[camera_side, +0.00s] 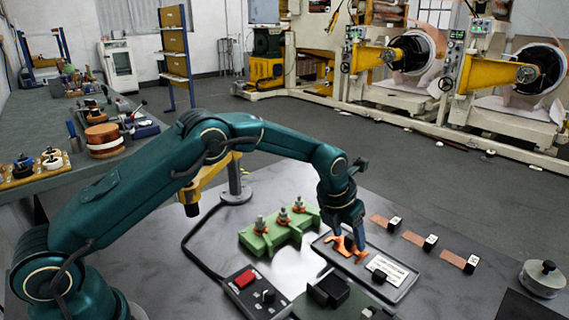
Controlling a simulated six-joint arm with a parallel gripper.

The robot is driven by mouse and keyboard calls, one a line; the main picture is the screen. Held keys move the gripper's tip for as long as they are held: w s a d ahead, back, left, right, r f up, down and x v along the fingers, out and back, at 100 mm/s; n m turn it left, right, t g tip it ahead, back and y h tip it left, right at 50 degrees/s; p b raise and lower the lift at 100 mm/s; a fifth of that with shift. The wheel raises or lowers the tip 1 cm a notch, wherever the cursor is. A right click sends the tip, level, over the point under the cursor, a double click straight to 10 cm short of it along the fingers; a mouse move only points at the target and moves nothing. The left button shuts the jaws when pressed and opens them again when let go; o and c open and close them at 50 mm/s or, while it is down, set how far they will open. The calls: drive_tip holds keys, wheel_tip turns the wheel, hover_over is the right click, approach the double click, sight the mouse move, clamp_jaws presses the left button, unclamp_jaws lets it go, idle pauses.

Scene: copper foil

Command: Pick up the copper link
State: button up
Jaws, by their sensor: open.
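Orange copper links (345,250) lie in a shallow grey tray (399,294) at the right middle of the table; how many pieces there are is hard to tell. My gripper (348,239) points down over the tray, right at the copper. Its jaws are open, with the blue fingertips close to or beside an orange piece. The fingers partly hide the copper, and I cannot tell whether they touch it.
A green fixture (262,241) with three studs stands left of the tray. A control box (250,290) with a red button and a dark block (330,300) sit in front. Copper strips (452,259) with small black-and-white blocks lie to the right, near a round metal weight (541,279).

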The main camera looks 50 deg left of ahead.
clamp_jaws()
